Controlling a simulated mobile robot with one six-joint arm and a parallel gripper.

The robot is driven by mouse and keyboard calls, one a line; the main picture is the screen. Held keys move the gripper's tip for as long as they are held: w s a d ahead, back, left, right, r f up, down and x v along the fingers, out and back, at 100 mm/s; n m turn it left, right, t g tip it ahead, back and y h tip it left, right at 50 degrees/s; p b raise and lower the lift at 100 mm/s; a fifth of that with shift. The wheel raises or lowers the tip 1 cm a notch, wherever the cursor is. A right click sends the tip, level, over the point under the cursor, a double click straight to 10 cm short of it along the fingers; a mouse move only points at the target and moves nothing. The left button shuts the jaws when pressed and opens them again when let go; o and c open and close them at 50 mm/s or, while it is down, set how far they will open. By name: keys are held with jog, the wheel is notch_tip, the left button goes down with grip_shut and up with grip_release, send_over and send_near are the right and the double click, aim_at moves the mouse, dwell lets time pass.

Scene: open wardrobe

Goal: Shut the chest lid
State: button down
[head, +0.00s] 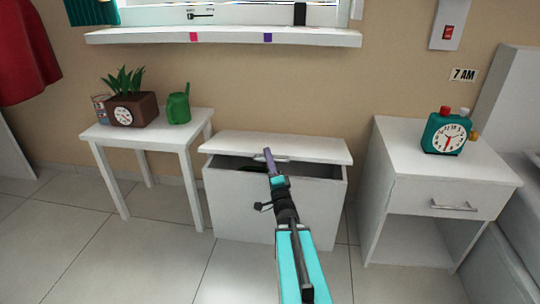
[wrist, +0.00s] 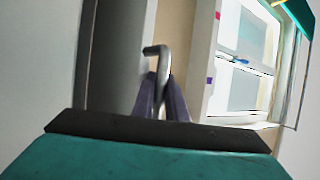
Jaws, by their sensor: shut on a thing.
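The white chest (head: 230,200) stands on the floor against the wall. My gripper (head: 268,155) is at the middle of the lid's front edge. In the wrist view my purple fingers (wrist: 162,98) are shut on the grey metal lid handle (wrist: 156,52), whose bent end sticks out beyond them. The inside of the chest is mostly hidden, and my arm covers part of the chest front.
A white side table (head: 160,127) with a planter (head: 133,108) and a green watering can (head: 178,105) stands left. A white nightstand (head: 400,180) with a teal clock (head: 444,133) stands close on the right. A window sill (head: 225,37) is above. The floor in front is clear.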

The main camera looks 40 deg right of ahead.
jog(key=shift+w+a+f+p, duration=0.1)
jog(key=shift+a+f+p, duration=0.1)
jog(key=shift+f+p, duration=0.25)
jog(key=shift+w+a+f+p, duration=0.1)
jog(key=shift+a+f+p, duration=0.1)
jog(key=shift+f+p, duration=0.2)
